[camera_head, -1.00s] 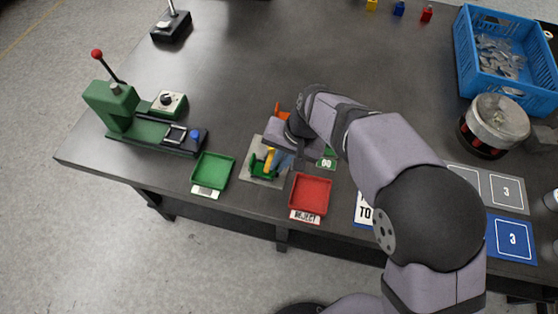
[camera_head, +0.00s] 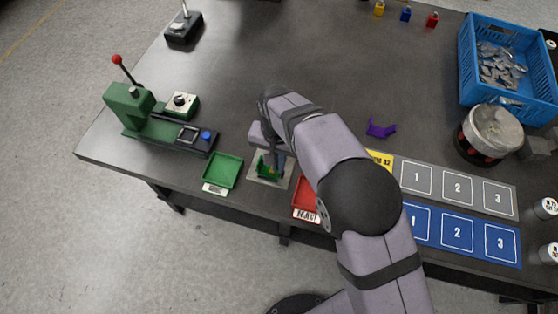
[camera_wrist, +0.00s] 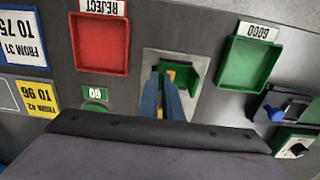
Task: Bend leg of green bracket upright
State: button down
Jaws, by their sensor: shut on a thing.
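The green bracket (camera_head: 261,169) is on a pale square plate (camera_head: 285,181) near the table's front edge. In the wrist view, green (camera_wrist: 198,66) shows around and beyond the blue fingertips, with a bit of yellow between them. My gripper (camera_head: 273,165) points down at the plate and is shut on part of the green bracket (camera_wrist: 160,68). Its fingers (camera_wrist: 167,92) hide much of the piece, so I cannot tell the angle of its leg.
A green tray (camera_head: 222,172) stands left of the plate and a red REJECT tray (camera_head: 304,196) right. A green press (camera_head: 140,115) is farther left. A purple bracket (camera_head: 381,130) lies right of my arm. A blue crate (camera_head: 510,70) is at the back right.

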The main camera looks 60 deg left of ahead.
jog(key=c, duration=1.9)
grip_release()
jog(key=shift+r, duration=0.1)
jog(key=shift+s+r+b, duration=0.1)
jog(key=shift+r+b, duration=0.95)
jog(key=shift+r, duration=2.5)
jog(key=w+d+r+m, duration=0.3)
jog(key=w+d+m, duration=0.1)
jog(key=w+d, duration=1.9)
jog(key=d+m, duration=0.2)
jog(key=d, duration=1.4)
jog(key=s+d+f+m, duration=0.1)
jog(key=s+d, duration=0.2)
jog(key=d, duration=0.1)
jog(key=s+d+f+m, duration=0.1)
jog(key=s+d, duration=0.2)
jog(key=d, duration=0.2)
jog(key=s+d+f, duration=0.1)
jog(key=s+d, duration=0.2)
jog(key=d, duration=0.1)
jog(key=shift+d+f+m, duration=0.2)
jog(key=shift+m, duration=0.2)
